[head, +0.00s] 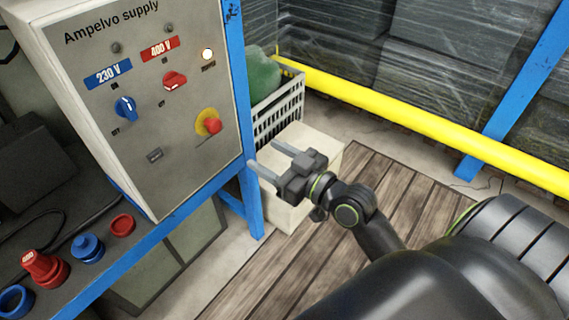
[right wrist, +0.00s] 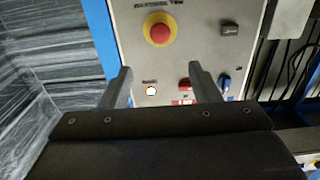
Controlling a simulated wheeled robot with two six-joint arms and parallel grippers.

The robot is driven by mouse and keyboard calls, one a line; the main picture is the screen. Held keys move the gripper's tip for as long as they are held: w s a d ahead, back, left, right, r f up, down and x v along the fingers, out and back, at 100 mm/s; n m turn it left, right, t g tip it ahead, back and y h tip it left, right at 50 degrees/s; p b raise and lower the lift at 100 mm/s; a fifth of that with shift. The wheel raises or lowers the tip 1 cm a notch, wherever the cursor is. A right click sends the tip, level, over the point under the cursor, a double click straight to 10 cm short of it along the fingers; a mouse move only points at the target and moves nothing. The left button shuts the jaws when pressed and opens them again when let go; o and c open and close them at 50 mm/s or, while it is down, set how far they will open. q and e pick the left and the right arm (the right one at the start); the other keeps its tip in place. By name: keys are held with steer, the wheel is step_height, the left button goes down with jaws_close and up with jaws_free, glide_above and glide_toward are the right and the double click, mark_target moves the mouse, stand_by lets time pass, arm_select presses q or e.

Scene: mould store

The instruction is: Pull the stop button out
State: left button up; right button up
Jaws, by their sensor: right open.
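The stop button (head: 213,125) is a red mushroom head on a yellow round base, low on the right of the grey supply panel (head: 180,170). In the right wrist view the stop button (right wrist: 160,30) shows face-on near the top, beyond and above the fingertips. My right gripper (head: 266,158) is open and empty, to the right of the panel and apart from it. Its two fingers also show in the right wrist view (right wrist: 158,78), with a wide gap between them. Whether the button is in or out I cannot tell. My left gripper is not in view.
The panel also carries a blue knob (head: 125,107), a red knob (head: 174,81) and a lit white lamp (head: 207,54). Red and blue connectors (head: 88,247) stand on the dark bench. A crate (head: 280,112) and a pale box (head: 322,150) stand behind my gripper.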

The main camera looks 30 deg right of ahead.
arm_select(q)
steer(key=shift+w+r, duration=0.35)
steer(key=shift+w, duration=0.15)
arm_select(e)
steer(key=shift+v, duration=1.75)
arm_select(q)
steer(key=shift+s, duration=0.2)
